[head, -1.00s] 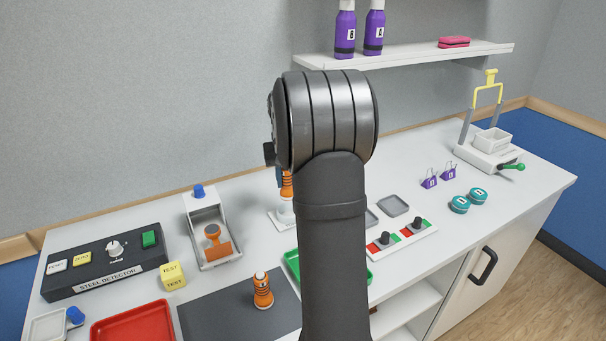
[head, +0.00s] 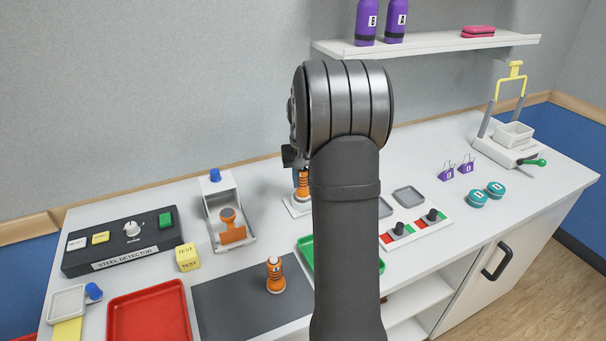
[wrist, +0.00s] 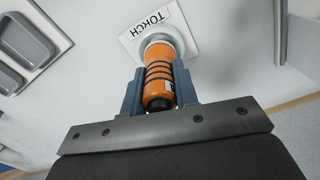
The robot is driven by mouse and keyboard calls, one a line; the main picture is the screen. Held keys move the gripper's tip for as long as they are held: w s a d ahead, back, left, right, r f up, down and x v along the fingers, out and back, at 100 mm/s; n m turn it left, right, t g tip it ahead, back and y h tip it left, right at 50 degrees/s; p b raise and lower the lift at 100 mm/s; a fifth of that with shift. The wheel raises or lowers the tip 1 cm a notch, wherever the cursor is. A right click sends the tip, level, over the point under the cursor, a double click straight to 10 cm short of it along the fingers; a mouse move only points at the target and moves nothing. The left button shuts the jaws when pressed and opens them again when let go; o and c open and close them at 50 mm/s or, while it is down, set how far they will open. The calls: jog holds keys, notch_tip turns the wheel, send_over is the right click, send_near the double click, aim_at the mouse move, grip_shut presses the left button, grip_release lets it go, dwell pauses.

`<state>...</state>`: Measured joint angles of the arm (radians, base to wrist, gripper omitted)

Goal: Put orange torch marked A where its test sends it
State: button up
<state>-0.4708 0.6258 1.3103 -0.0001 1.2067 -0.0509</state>
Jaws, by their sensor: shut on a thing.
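My gripper (wrist: 158,76) is shut on an orange torch (wrist: 160,58) with dark bands. In the wrist view its far end is at a round white holder (wrist: 152,38) on a plate labelled TORCH; it appears to be touching or seated in it. In the head view the held torch (head: 304,187) stands upright over the plate (head: 293,208), partly hidden by my arm. A small label shows on its side, but I cannot read it. A second orange torch (head: 275,276) stands on the dark mat (head: 222,300), its mark too small to read.
A white bay (head: 242,205) holds an orange stamp-like item (head: 231,228). A green tray (head: 306,250) and a switch panel (head: 417,232) are near my arm.

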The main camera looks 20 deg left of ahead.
jog(key=shift+f, duration=1.05)
jog(key=o, duration=1.1)
notch_tip(320, 180, up, 17)
jog(key=shift+r, duration=0.2)
jog(key=shift+f, duration=0.1)
notch_tip(320, 180, down, 17)
jog(key=shift+f, duration=0.1)
jog(key=shift+r, duration=0.2)
